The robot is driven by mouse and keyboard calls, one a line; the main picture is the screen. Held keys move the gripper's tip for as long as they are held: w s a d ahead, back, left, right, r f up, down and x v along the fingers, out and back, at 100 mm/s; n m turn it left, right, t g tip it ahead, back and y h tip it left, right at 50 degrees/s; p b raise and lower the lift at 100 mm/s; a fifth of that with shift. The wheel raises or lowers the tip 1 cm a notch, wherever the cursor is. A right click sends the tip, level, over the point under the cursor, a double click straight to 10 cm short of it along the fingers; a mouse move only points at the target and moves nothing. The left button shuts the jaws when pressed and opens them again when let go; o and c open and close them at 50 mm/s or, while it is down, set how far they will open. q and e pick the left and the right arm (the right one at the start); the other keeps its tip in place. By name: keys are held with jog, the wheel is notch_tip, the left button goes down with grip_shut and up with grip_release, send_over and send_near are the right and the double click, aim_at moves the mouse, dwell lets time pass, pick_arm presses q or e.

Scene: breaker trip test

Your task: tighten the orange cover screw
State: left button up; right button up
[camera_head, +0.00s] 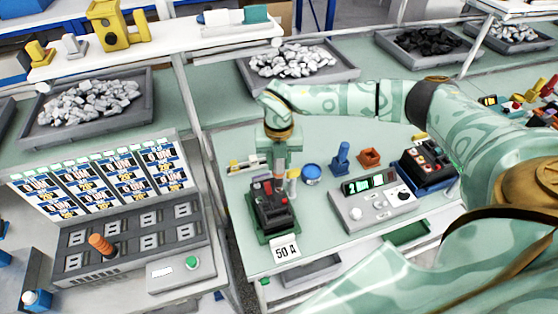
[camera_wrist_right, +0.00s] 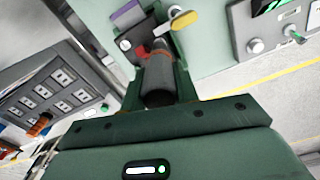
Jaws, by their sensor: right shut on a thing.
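My right gripper (camera_head: 280,160) reaches down over the black breaker (camera_head: 271,208), which sits in a green holder behind a "50 A" tag (camera_head: 286,251). In the right wrist view the gripper (camera_wrist_right: 160,98) is shut on a grey-brown cylinder (camera_wrist_right: 158,75), like a tool handle, pointing towards the breaker top. Red parts (camera_wrist_right: 140,52) show beside its far end. Its tip is hidden, so I cannot tell whether it touches a screw. I cannot make out an orange screw on the breaker. My left gripper is not in view.
An orange ribbed handle (camera_head: 101,245) stands on the dark slotted panel (camera_head: 128,238) at left. A grey meter box (camera_head: 375,206), a blue round pot (camera_head: 311,174), a blue stand (camera_head: 341,158) and an orange-brown block (camera_head: 369,157) are right of the breaker.

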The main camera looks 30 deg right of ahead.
jog(key=shift+r+p, duration=1.7)
jog(key=shift+r, duration=0.4)
